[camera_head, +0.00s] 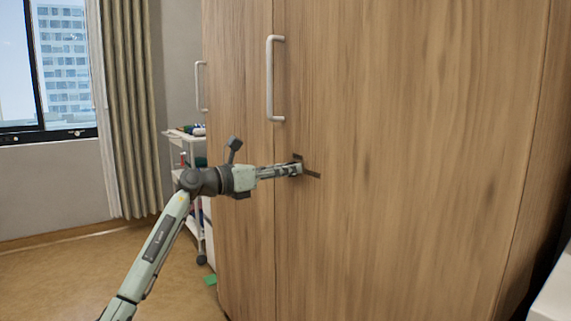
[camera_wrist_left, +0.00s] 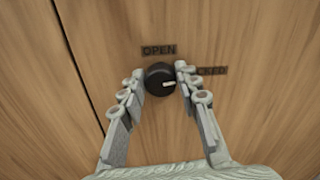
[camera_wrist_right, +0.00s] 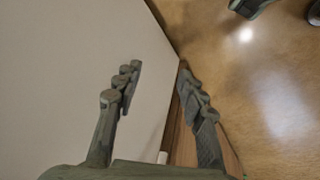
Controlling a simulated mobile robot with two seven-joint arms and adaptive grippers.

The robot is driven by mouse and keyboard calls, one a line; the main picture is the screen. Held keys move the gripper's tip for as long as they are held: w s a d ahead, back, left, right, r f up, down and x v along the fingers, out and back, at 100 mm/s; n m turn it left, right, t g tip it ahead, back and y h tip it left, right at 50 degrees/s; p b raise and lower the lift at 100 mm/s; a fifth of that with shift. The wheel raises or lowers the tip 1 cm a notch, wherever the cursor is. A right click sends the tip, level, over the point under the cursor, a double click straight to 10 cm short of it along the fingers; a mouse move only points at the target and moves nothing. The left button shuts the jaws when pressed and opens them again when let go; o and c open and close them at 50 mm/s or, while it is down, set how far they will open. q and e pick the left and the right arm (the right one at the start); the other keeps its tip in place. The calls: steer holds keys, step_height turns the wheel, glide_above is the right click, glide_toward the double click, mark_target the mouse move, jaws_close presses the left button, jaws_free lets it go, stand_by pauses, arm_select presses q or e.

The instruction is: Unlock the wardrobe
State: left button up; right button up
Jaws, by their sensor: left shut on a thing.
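The wooden wardrobe (camera_head: 400,120) fills the middle and right of the head view, its doors shut. In the left wrist view, a round black knob (camera_wrist_left: 158,76) sits on the door, its white mark pointing right. An OPEN label (camera_wrist_left: 158,50) is above the knob. A second label (camera_wrist_left: 212,71), its left end hidden by a finger and "CKED" readable, is to the right. My left gripper (camera_head: 298,169) is at the door, its fingers on both sides of the knob and shut on it. My right gripper (camera_wrist_right: 158,72) is open and empty in its wrist view.
Two pale vertical handles, a near one (camera_head: 270,80) and a far one (camera_head: 199,86), stand out from the doors. A white cart (camera_head: 186,142) with items stands behind my left arm, near the curtain (camera_head: 130,100). Floor (camera_head: 50,275) is clear at left.

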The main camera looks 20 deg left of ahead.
arm_select(q)
steer(key=shift+w+a+f+n+p, duration=0.1)
steer(key=shift+n+p, duration=0.95)
steer(key=shift+n, duration=2.9)
steer(key=shift+a+f+n+p, duration=0.1)
steer(key=shift+n+p, duration=0.9)
steer(key=shift+n, duration=2.95)
arm_select(e)
steer(key=s+f+g, duration=0.1)
steer(key=s+f, duration=0.2)
steer(key=f, duration=0.9)
steer(key=shift+s+d+f, duration=0.35)
steer(key=shift+s+f, duration=0.05)
arm_select(q)
steer(key=shift+n, duration=0.3)
steer(key=o, duration=1.1)
steer(key=shift+d, duration=0.1)
steer(key=shift+o, duration=0.2)
arm_select(e)
steer(key=shift+s, duration=0.1)
